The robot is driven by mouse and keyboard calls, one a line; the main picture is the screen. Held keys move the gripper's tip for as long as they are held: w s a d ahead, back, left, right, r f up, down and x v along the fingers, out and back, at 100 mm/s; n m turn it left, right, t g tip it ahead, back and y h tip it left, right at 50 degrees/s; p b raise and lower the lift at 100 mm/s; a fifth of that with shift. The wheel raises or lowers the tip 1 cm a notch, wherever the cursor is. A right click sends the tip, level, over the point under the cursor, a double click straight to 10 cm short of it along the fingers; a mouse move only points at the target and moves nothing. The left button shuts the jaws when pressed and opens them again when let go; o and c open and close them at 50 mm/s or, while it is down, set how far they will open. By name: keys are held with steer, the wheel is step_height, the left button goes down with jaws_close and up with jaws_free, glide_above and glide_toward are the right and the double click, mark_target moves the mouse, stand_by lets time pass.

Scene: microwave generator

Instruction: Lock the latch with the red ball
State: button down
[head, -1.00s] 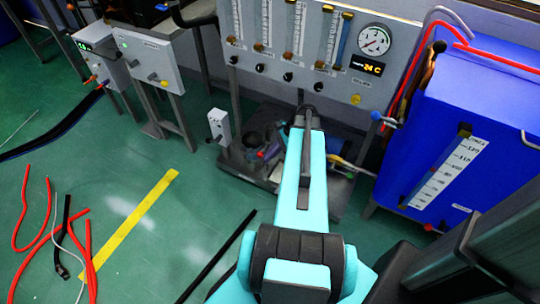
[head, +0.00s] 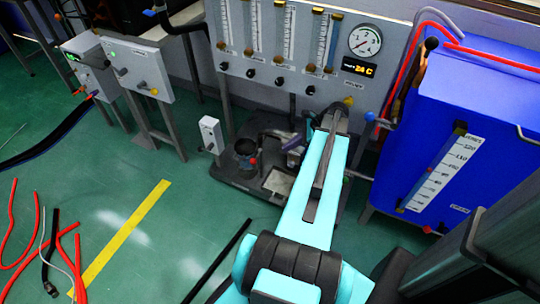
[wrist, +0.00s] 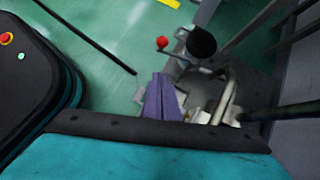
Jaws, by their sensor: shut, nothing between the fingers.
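The red ball (wrist: 162,42) shows in the wrist view on the end of a thin latch lever, beside a dark round cup-like part (wrist: 201,43). In the head view the red ball (head: 253,161) is small, low on the grey machine base. My gripper (wrist: 163,80) has purple fingers, closed together and empty. In the wrist view its tips lie below the red ball, with a visible gap. In the head view my gripper (head: 293,142) is right of the ball, partly hidden by my arm. The latch's seat is too small to make out.
A grey panel (head: 235,70) with gauges stands behind the base. A blue tank (head: 450,130) stands at the right. A small white box on a post (head: 210,134) is left of the base. Pipes (wrist: 228,95) lie right of my fingers. Red hoses (head: 75,245) lie on the floor.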

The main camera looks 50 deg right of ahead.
steer(key=r+b+x, duration=0.1)
steer(key=x, duration=0.5)
steer(key=w+a+b+x, duration=0.1)
steer(key=b+x, duration=0.1)
steer(key=x, duration=0.5)
steer(key=shift+w+r, duration=0.35)
steer(key=shift+a, duration=0.15)
steer(key=shift+s, duration=0.1)
